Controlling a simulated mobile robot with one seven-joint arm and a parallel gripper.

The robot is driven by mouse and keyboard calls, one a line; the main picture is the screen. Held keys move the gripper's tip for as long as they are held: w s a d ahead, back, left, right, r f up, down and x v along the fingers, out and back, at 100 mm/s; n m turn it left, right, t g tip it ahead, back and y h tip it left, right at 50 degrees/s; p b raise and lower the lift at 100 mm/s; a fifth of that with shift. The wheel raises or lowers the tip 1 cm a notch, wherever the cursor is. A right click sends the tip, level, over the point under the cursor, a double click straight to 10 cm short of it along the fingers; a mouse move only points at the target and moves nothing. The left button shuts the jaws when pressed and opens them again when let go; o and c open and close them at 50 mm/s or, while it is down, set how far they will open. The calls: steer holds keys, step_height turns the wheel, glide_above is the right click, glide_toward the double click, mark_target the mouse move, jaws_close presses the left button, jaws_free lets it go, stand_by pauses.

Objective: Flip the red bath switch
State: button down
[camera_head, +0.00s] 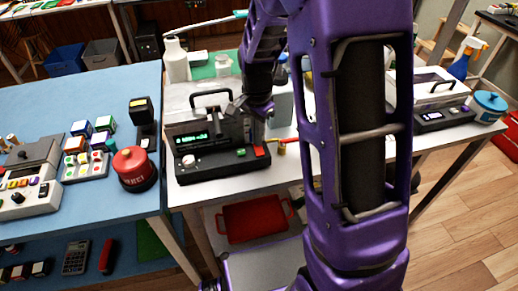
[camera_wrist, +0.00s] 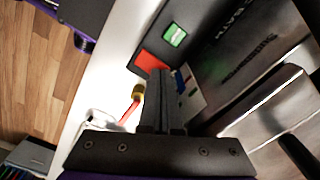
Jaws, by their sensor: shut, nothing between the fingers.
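The bath is a black and steel unit (camera_head: 212,168) on the white table, with a green lit display and a black lid handle. Its red switch (camera_head: 259,151) is at the right end of the front panel, beside a small green switch (camera_head: 240,153). In the wrist view the red switch (camera_wrist: 150,62) is partly hidden behind my fingertips, and the green switch (camera_wrist: 175,35) shows clear. My gripper (camera_head: 266,122) is shut and empty, just above the panel's right end. Its fingertips (camera_wrist: 159,73) overlap the red switch in the wrist view; I cannot tell whether they touch it.
A small red-handled tool with a brass end (camera_wrist: 137,94) lies close beside the bath. Bottles (camera_head: 176,60) stand behind the bath. A red tray (camera_head: 254,218) is on the shelf below.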

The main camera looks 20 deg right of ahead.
steer(key=shift+f, duration=0.4)
steer(key=shift+r+p, duration=2.65)
steer(key=shift+r, duration=0.95)
